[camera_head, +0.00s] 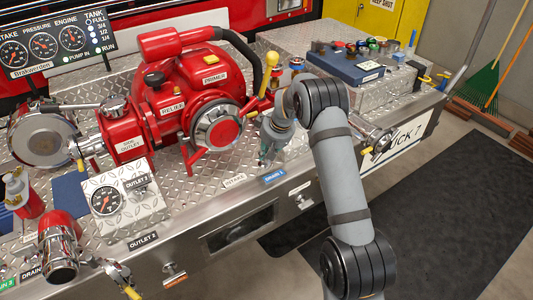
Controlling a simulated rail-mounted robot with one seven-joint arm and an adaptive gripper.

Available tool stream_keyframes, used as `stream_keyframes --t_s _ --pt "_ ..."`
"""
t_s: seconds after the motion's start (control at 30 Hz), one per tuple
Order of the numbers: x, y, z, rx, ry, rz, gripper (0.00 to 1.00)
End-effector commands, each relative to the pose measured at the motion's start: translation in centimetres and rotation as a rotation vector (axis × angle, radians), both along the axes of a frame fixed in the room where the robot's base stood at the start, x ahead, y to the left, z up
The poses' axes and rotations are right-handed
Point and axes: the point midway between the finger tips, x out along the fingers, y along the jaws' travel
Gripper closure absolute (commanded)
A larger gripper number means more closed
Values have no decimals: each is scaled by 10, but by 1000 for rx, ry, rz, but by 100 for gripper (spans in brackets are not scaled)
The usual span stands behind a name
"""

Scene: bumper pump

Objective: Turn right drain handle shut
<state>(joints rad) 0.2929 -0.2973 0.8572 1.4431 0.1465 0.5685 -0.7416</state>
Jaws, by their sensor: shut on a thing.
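My gripper (265,157) points down at the right side of the red pump, just behind the blue drain label (274,177) on the panel's front edge. It is shut on the right drain handle, which is small and mostly hidden by the fingers and wrist. How far the handle is turned cannot be told from this view.
The red pump (170,110) stands left of my gripper, with a yellow-knobbed lever (268,66) close behind. A chrome outlet (376,141) lies to the right. A gauge box (125,197) and another drain label (32,272) are at left. Dark floor mat (440,210) is clear.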

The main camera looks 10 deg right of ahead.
Motion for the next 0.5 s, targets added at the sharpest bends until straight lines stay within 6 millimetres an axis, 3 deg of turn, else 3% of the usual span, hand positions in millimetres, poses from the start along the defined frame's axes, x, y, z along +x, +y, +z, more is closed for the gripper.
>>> stream_keyframes --t_s 0.27,0.5 --pt "0 1 0 -1 -3 -51 100" --pt "0 3 -1 -1 -5 -204 100"
